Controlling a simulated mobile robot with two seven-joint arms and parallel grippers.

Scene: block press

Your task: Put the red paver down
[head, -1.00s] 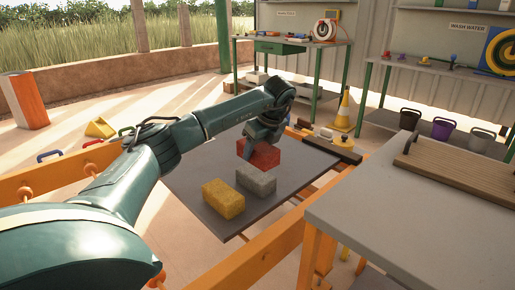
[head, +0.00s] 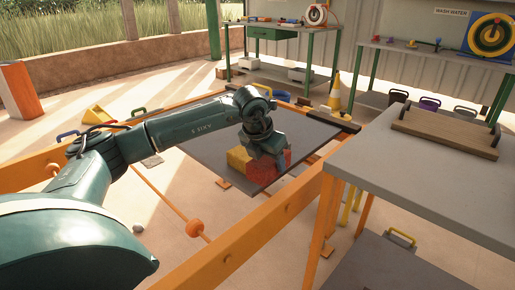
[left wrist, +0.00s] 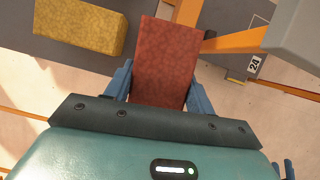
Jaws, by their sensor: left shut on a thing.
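My left gripper (head: 268,163) is shut on the red paver (head: 262,176), over the front part of the grey board (head: 205,150) in the head view. In the left wrist view the red paver (left wrist: 165,62) stands out between the two blue fingers (left wrist: 160,90). A yellow paver (head: 238,157) lies on the board just left of the red one; it also shows at upper left in the left wrist view (left wrist: 80,25). I cannot tell whether the red paver touches the board. The grey paver is not visible now. My right gripper is not in view.
A grey-topped bench (head: 390,165) with a wooden board (head: 445,132) stands at right. An orange beam (head: 240,230) runs in front of the grey board. The board's left part is clear.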

